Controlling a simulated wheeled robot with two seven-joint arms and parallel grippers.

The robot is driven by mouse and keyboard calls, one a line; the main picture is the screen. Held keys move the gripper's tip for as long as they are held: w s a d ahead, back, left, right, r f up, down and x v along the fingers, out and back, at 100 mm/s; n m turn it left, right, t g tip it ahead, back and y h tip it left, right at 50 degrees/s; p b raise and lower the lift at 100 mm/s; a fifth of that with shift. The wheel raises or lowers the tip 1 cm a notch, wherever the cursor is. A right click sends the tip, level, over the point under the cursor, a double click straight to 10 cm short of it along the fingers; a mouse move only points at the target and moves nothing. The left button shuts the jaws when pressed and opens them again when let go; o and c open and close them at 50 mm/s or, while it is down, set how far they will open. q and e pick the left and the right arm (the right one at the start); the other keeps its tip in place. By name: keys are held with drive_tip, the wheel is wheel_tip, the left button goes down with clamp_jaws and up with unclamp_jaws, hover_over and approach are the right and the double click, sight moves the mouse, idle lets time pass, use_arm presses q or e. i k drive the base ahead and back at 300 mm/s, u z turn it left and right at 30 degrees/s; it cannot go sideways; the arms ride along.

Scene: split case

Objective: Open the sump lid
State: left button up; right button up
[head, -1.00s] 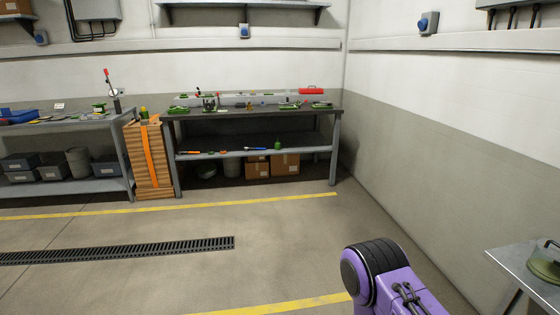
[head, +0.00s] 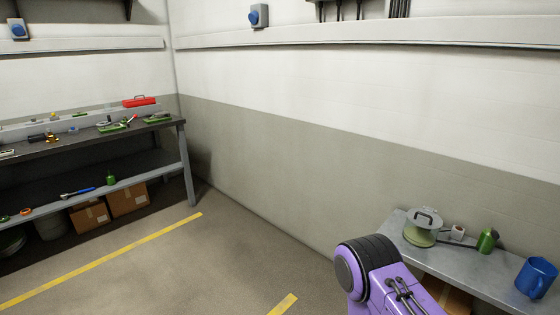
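A round green pot (head: 419,237) stands on a grey metal bench at the right in the head view. A lid with a dark arched handle (head: 425,216) appears to sit on its top; it looks like the sump lid, but its seating is too small to tell. Neither of my grippers is in view. A purple and black link of my own arm shows at the bottom, in front of the bench's left part.
The grey bench (head: 474,265) also holds a small pale item (head: 457,232), a green bottle (head: 488,240) and a blue mug (head: 536,277). A dark workbench (head: 60,148) with tools stands at the left. Open floor (head: 240,250) lies between, beside the wall.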

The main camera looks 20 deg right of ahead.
sight(426, 219)
drive_tip(key=z, duration=1.05)
drive_tip(key=i, duration=1)
drive_tip(key=z, duration=0.85)
